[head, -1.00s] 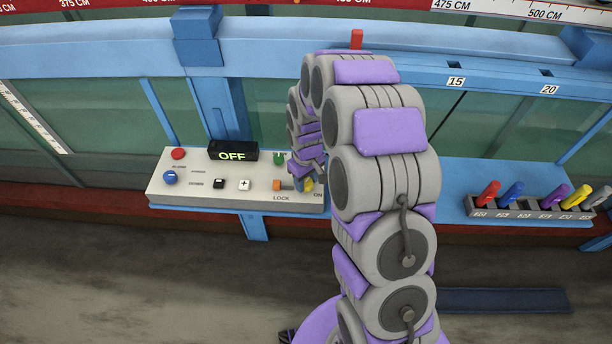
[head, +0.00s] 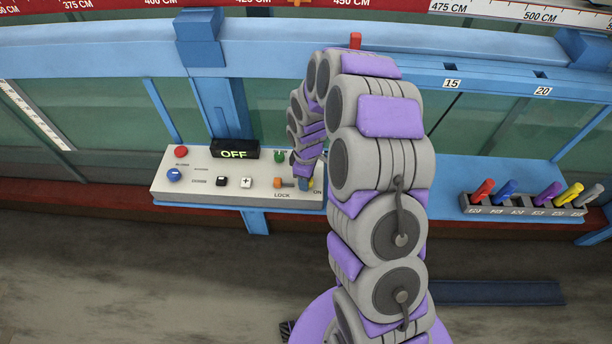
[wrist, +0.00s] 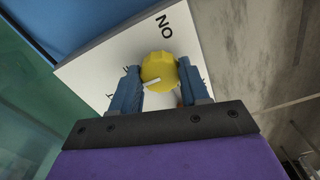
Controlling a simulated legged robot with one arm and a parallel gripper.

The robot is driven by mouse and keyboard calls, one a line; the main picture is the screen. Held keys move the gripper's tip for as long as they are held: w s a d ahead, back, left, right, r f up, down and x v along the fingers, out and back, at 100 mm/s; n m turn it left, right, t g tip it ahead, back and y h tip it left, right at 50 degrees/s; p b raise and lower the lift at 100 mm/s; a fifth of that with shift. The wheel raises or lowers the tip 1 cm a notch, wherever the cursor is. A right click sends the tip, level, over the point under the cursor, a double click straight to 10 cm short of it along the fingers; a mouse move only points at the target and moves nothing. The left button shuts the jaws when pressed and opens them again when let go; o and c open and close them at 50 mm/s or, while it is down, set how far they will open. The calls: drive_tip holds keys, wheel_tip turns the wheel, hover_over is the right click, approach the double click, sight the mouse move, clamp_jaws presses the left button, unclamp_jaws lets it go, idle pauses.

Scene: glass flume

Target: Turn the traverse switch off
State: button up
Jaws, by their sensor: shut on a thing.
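A yellow round knob (wrist: 158,68) with a white pointer mark sits on the white control panel (head: 262,195), beside the label ON. In the wrist view, the two blue fingers of my gripper (wrist: 158,74) are on either side of the knob and shut on it. In the head view, my gripper (head: 304,183) is at the right end of the panel and hides most of the knob (head: 310,184). A black display (head: 234,151) on the panel reads OFF in green. The knob's full set of position labels is not readable.
An orange lock piece (head: 278,183) is just left of the gripper, with a green button (head: 279,156) behind. Red (head: 181,152) and blue (head: 174,175) knobs are at the panel's left. A rack (head: 520,209) of coloured handles stands right.

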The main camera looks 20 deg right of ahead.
idle(0.3)
drive_tip(key=o, duration=1.1)
drive_tip(key=shift+c, duration=0.2)
drive_tip(key=shift+r, duration=0.1)
wheel_tip(320, 180, up, 17)
drive_tip(key=p, duration=0.1)
drive_tip(key=shift+r, duration=0.1)
drive_tip(key=s+r+m+g+b, duration=0.1)
drive_tip(key=s+m+b, duration=0.5)
drive_tip(key=s, duration=2.8)
drive_tip(key=r+m, duration=0.1)
drive_tip(key=m, duration=0.4)
drive_tip(key=shift+s+a+r+m+g, duration=0.2)
drive_tip(key=shift+r+m+g, duration=0.1)
drive_tip(key=shift+r+g, duration=0.1)
